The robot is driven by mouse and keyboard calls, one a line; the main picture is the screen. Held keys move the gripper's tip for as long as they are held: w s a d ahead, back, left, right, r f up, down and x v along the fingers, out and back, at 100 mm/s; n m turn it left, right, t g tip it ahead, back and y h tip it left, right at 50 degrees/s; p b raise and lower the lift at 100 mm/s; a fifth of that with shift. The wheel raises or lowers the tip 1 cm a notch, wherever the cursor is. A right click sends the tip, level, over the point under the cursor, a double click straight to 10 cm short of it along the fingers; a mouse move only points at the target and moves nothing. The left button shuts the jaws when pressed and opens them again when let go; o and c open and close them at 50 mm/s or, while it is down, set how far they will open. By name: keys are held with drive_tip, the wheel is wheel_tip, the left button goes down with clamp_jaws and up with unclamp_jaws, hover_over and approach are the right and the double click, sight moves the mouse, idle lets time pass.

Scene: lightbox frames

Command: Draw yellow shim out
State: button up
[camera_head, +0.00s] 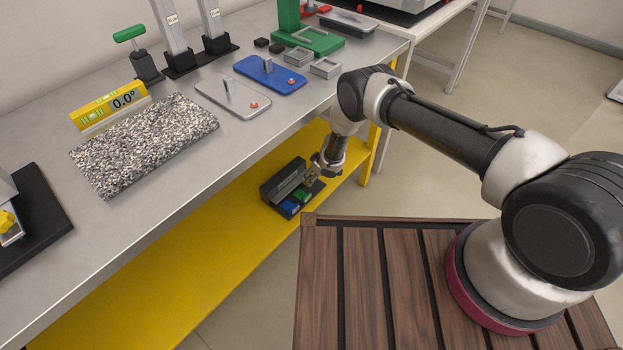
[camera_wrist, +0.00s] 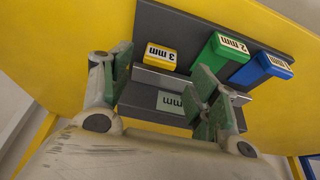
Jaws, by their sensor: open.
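The yellow shim (camera_wrist: 160,56), labelled 3 mm, sits in the dark holder (camera_wrist: 178,22) at the left of a row in the wrist view. A green shim (camera_wrist: 222,52) labelled 2 mm and a blue shim (camera_wrist: 266,70) stand to its right. My gripper (camera_wrist: 158,88) is open, its green-padded fingers apart, with the yellow shim showing between and beyond them. No contact with the shim shows. In the head view my gripper (camera_head: 318,170) is at the holder (camera_head: 284,180) on the yellow lower shelf; the yellow shim is not visible there.
The yellow shelf (camera_head: 180,285) lies under the grey bench top (camera_head: 200,165), whose edge overhangs close to my arm. The shelf left of the holder is clear. A yellow bench leg (camera_head: 378,150) stands just right of my wrist.

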drive_tip(key=shift+x, duration=1.8)
drive_tip(key=shift+c, duration=0.4)
